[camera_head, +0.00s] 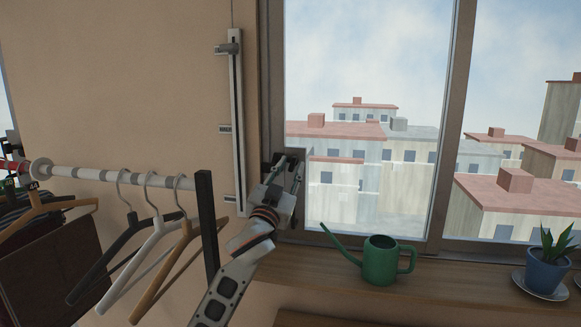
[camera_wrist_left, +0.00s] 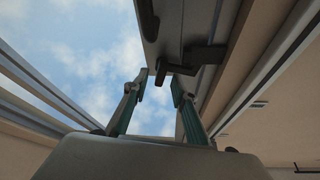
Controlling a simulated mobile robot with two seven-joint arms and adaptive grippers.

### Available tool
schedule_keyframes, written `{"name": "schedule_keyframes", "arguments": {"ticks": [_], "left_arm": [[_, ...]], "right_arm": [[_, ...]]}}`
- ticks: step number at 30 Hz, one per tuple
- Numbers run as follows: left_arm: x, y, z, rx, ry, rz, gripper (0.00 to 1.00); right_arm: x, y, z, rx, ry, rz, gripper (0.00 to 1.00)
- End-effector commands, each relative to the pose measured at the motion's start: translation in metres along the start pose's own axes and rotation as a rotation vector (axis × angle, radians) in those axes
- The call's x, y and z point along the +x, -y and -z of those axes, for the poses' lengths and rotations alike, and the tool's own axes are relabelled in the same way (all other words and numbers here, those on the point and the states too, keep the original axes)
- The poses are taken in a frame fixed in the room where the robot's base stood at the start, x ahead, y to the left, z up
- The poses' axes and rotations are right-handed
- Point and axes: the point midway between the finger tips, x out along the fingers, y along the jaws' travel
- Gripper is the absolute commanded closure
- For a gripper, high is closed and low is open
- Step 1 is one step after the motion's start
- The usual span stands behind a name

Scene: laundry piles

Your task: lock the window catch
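The window catch shows in the left wrist view as a dark lever (camera_wrist_left: 206,57) on the window frame, with a bent end near my fingertips. My left gripper (camera_wrist_left: 158,78) is open, one finger on either side of that end; I cannot tell whether they touch it. In the head view my left gripper (camera_head: 287,165) is at the lower left corner of the window (camera_head: 365,60), in front of the frame, and hides most of the catch. My right gripper is not in view.
A green watering can (camera_head: 380,262) and a potted plant (camera_head: 547,268) stand on the windowsill (camera_head: 450,285). A clothes rail (camera_head: 105,175) with several hangers is at the left, its dark post (camera_head: 207,230) close to my left arm. A vertical track (camera_head: 238,120) runs up the wall.

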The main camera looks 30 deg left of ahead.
Motion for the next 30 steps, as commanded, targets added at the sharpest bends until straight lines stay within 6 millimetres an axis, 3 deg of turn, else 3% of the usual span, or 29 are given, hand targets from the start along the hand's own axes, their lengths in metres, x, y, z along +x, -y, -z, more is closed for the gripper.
{"name": "schedule_keyframes", "arguments": {"ticks": [11, 14, 22, 30], "left_arm": [[0.0066, -0.0002, -0.0003, 0.001, 0.000, 0.000, 0.74], [0.0065, -0.0002, -0.0003, 0.001, 0.000, 0.000, 1.00], [0.0065, -0.0005, -0.0002, -0.010, 0.000, 0.004, 1.00], [0.0066, -0.0012, 0.0006, -0.138, 0.000, 0.055, 1.00]], "right_arm": [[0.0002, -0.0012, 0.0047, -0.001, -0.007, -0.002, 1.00], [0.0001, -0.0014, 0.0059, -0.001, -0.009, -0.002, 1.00], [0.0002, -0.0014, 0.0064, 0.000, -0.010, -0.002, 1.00], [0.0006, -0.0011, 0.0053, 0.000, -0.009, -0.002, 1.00]]}}
